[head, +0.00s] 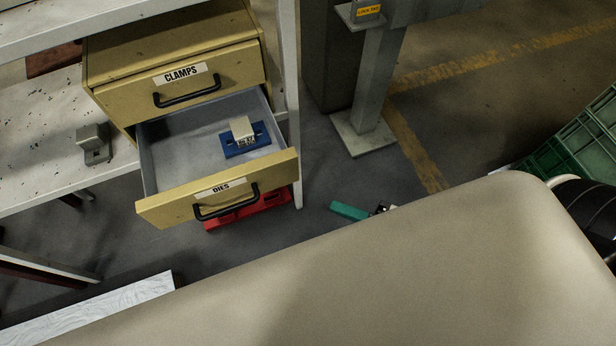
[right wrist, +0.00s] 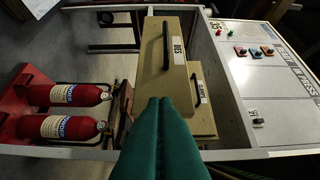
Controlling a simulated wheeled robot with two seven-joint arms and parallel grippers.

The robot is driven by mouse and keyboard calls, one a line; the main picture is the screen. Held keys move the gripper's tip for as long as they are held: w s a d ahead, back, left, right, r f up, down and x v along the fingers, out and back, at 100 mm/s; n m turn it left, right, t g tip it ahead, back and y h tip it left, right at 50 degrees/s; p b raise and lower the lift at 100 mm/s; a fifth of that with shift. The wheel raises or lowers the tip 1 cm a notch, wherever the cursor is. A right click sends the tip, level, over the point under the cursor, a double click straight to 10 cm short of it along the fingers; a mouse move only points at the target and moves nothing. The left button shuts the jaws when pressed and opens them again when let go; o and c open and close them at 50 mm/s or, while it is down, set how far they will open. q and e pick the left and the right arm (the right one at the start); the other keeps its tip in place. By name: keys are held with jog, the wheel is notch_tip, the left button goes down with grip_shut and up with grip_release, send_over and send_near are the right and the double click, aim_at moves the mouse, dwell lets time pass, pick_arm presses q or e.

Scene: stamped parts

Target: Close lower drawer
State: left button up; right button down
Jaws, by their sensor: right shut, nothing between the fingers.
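The lower drawer (head: 166,212), labelled DIES, is pulled well out of its yellow cabinet in the head view. It has a black handle (head: 226,204). A blue block with a pale top (head: 247,147) lies inside. The upper drawer (head: 222,90), labelled CLAMPS, is shut. My right gripper (head: 340,208) has teal fingers, shut and empty, to the right of the drawer front and apart from it in the head view. In the right wrist view the fingers (right wrist: 160,101) point toward the DIES front (right wrist: 152,68) and overlap its near end; contact cannot be told. My left gripper is not in view.
A white frame post (head: 289,100) stands right of the cabinet. A grey pedestal (head: 375,95) stands behind. A green crate (head: 575,140) is at the right. Red fire extinguishers (right wrist: 72,127) and a button panel (right wrist: 262,75) show in the right wrist view.

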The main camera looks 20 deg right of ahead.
aim_at(289, 175)
jog(key=w+a, duration=0.1)
jog(key=w, duration=0.1)
jog(key=w+a, duration=0.2)
jog(key=w, duration=0.1)
jog(key=w+a, duration=0.1)
jog(key=w, duration=0.1)
jog(key=shift+w+a, duration=0.25)
jog(key=shift+w, duration=0.5)
jog(key=shift+w, duration=0.1)
